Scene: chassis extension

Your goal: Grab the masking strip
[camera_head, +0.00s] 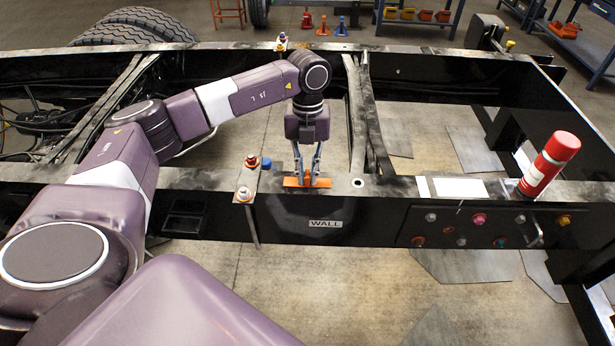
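A flat orange strip (291,182), which I take to be the masking strip, lies on the top face of the near black chassis rail, above the "WALL" label. My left gripper (308,180) points straight down over it. Its two fingertips reach the strip's middle and stand a little apart, hiding part of it. I cannot tell whether they press on it. The strip's ends show on both sides of the fingers. My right gripper is not in view.
On the near rail (400,188), a bolt plate (246,180) stands left of the strip. A white rectangle (458,188) and a red-and-white can (548,165) are to the right. Slanted dark bars (368,125) cross the frame just right of my gripper. Tyres (130,28) stand behind.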

